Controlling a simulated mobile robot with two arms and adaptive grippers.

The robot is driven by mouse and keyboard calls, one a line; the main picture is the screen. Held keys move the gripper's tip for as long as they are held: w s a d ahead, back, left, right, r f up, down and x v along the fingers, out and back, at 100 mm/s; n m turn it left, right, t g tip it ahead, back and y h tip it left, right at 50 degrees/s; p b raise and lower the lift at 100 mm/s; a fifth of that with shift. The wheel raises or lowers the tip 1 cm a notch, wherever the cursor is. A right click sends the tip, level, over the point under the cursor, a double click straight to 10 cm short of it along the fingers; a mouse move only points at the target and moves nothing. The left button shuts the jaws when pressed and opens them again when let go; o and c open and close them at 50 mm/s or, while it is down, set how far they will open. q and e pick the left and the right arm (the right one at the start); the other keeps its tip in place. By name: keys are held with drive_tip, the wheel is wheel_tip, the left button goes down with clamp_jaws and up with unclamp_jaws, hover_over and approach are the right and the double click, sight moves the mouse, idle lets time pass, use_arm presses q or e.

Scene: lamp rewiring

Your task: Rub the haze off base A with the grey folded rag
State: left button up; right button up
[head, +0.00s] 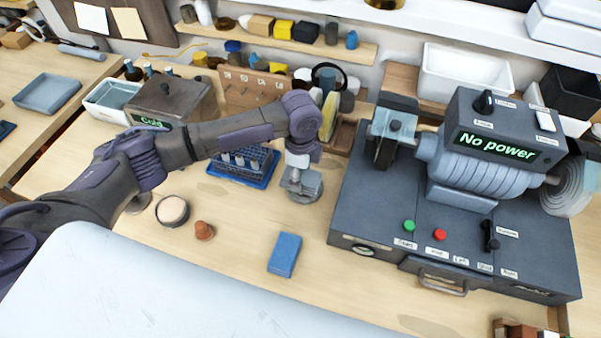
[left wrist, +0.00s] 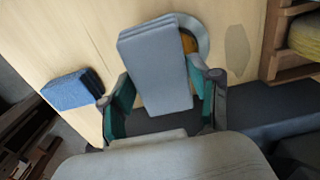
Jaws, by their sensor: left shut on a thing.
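The grey folded rag (left wrist: 155,65) is clamped between the green-padded fingers of my left gripper (left wrist: 163,95) in the left wrist view. In the head view my left gripper (head: 300,180) points down over the bench, left of the dark machine, with the rag low at its tip. A round piece with a pale grey rim (left wrist: 203,42) and a brass-coloured middle lies partly hidden behind the rag. It may be base A, but I see no label on it. I cannot tell whether the rag touches it. My right gripper is not in view.
A blue folded cloth (head: 285,255) lies nearer the front. The machine reading "No power" (head: 480,150) stands to the right. A blue rack (head: 245,165) stands to the left. A round pot (head: 172,210) and a small brown piece (head: 204,231) lie front left.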

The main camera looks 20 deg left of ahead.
use_arm(q)
drive_tip(key=shift+w+r+p, duration=0.1)
drive_tip(key=shift+r+p, duration=0.5)
drive_tip(key=shift+r, duration=0.15)
drive_tip(key=shift+r+p, duration=1.4)
drive_tip(key=shift+r, duration=0.55)
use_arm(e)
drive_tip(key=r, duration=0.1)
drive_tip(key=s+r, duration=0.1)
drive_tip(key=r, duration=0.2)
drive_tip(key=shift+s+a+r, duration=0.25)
use_arm(q)
drive_tip(key=s+r, duration=0.5)
drive_tip(key=s, duration=0.1)
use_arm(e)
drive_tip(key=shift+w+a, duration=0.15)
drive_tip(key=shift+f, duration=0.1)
